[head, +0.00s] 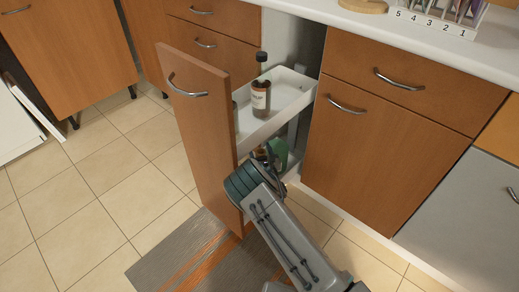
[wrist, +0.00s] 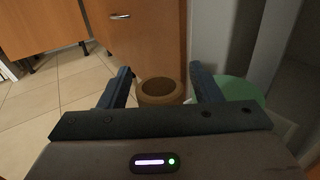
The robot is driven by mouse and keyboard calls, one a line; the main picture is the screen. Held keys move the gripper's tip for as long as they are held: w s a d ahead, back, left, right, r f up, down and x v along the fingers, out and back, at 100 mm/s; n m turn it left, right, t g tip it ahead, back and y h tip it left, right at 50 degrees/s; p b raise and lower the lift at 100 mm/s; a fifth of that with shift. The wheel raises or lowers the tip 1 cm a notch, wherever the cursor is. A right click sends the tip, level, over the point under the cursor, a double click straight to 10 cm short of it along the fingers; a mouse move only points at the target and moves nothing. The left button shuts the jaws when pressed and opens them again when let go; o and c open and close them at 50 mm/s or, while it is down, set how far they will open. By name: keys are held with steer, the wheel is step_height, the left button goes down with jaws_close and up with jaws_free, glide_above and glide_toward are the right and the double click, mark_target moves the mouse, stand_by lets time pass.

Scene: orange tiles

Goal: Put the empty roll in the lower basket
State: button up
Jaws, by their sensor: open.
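A brown hollow roll (wrist: 160,92) stands upright with its round opening up, seen in the wrist view between and just beyond my fingertips. My gripper (wrist: 163,78) is open, with one finger on each side of the roll; I see no clear contact. In the head view my gripper (head: 263,153) reaches into the pull-out cabinet at the level of the lower basket (head: 294,163). My arm hides most of that basket and the roll there. The roll appears to be in the lower basket beside the door panel; its base is hidden.
The pull-out's front panel (head: 196,108) is to the left. The white upper basket (head: 287,103) above holds a brown bottle (head: 261,96). A green object (head: 279,151) is beside my gripper. A striped mat (head: 205,255) lies on the tiled floor; floor to the left is clear.

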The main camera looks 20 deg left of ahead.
steer(key=p+v, duration=0.3)
steer(key=v, duration=0.8)
steer(key=shift+s, duration=0.15)
steer(key=shift+d, duration=0.1)
